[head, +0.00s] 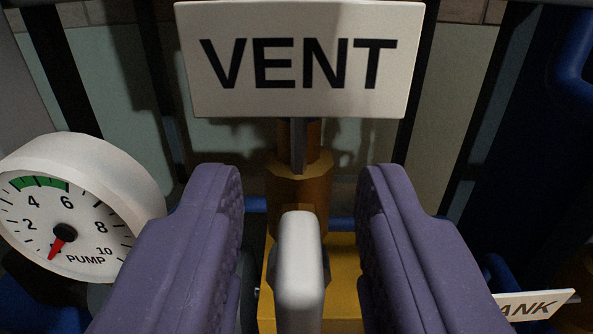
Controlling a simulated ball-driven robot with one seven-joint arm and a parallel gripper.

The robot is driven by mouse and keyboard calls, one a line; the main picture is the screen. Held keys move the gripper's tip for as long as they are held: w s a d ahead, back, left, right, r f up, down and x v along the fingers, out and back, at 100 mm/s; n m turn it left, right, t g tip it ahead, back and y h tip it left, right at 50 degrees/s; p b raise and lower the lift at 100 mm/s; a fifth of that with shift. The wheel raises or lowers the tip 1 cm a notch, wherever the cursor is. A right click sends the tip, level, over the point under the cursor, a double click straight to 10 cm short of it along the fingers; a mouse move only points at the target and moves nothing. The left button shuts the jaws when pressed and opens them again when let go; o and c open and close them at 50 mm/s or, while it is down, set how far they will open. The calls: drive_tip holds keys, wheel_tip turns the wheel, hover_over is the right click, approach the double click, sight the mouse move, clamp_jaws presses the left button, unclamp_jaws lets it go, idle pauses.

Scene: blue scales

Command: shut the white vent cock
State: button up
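The white vent cock handle (299,262) stands in the lower middle of the head view, in front of a brass-coloured valve body (300,192). Its rounded end points up in the picture. The white VENT sign (300,60) is above and behind it. My gripper (299,195) is open, with one purple padded finger on each side of the handle. A gap shows between the handle and each finger, so neither touches it. The lower end of the handle is cut off by the frame's bottom edge.
A white round PUMP gauge (82,205) is at the left, close to my left finger; its red needle points low, near zero. A partly cut-off sign reading "ANK" (535,305) is at the lower right. Blue pipework (577,60) and dark uprights stand behind.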

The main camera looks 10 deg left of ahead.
clamp_jaws()
drive_tip(key=shift+w+d+f+m+b, duration=0.1)
drive_tip(key=shift+d+f+m+b, duration=0.15)
drive_tip(key=shift+m+b, duration=0.65)
drive_tip(key=shift+d+m+b, duration=0.1)
drive_tip(key=shift+m+b, duration=0.2)
drive_tip(key=shift+b, duration=0.4)
drive_tip(key=shift+r+m, duration=0.15)
drive_tip(key=shift+m, duration=0.15)
unclamp_jaws()
drive_tip(key=shift+r, duration=0.1)
drive_tip(key=p+v, duration=0.2)
drive_tip(key=v, duration=0.5)
drive_tip(key=shift+s, duration=0.4)
